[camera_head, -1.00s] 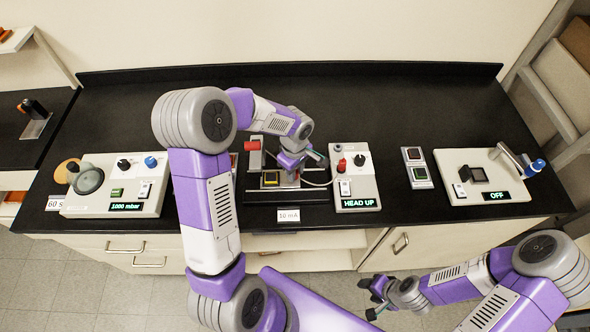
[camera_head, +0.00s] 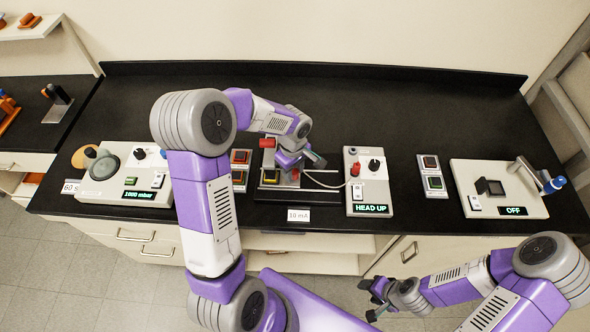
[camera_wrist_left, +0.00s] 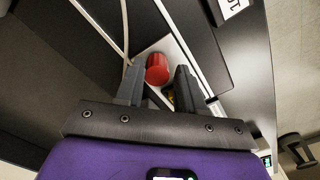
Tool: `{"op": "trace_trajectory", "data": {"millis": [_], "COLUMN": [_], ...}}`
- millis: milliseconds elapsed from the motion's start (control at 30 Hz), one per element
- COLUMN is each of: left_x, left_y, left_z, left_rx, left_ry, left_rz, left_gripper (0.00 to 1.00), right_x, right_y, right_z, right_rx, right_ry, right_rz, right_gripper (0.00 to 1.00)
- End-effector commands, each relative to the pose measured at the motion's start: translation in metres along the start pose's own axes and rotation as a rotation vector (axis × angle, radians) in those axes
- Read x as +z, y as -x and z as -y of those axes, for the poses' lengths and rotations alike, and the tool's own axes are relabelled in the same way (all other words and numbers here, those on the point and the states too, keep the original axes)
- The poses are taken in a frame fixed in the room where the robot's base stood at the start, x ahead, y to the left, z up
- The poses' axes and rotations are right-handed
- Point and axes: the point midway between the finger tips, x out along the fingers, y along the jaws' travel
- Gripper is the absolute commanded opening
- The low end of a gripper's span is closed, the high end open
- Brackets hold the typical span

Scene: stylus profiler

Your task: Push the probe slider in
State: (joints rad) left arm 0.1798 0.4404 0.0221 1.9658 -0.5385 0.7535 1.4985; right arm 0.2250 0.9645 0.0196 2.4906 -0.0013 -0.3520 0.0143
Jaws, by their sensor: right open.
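The stylus profiler station (camera_head: 330,196) is a dark base at the bench's middle, with a small yellow-marked sample spot (camera_head: 270,176) on it. A red cylindrical knob shows in the left wrist view (camera_wrist_left: 158,68), beside a pale rail; I take it for the probe slider's knob. My left gripper (camera_head: 298,167) points down over the station and hides part of it. In the left wrist view its fingers (camera_wrist_left: 158,88) stand apart on either side of the red knob, with gaps visible. My right gripper (camera_head: 370,299) is open and empty, in front of the bench.
A red-topped post (camera_head: 273,144) stands close left of my left gripper. A control box reading HEAD UP (camera_head: 369,180) stands right, with a white cable looping toward the station. A 1000 mbar device (camera_head: 150,196) is left; an OFF device (camera_head: 520,192) is right. The bench's back is clear.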

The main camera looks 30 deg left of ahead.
Motion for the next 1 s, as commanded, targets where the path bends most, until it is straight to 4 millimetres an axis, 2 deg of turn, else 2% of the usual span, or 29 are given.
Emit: {"op": "trace_trajectory", "data": {"millis": [100,400,800,1000], "left_x": [0.001,0.002,0.001,0.001], "left_y": [0.000,0.004,0.065,0.076], "left_z": [-0.001,-0.001,-0.001,-0.001], "left_rx": [0.001,0.004,0.005,0.002], "left_ry": [-0.001,-0.002,-0.001,-0.001], "left_rz": [0.001,0.002,0.000,0.002], "left_gripper": [0.52,0.52,0.52,0.52], "right_x": [0.000,0.000,0.000,0.000], "right_y": [0.000,0.000,0.006,0.006], "right_z": [0.000,0.000,0.002,0.003], "right_rx": [0.000,0.000,0.000,0.000], "right_ry": [0.000,0.000,0.000,0.000], "right_rz": [0.000,0.000,0.000,0.000], "right_gripper": [0.52,0.52,0.52,0.52]}}
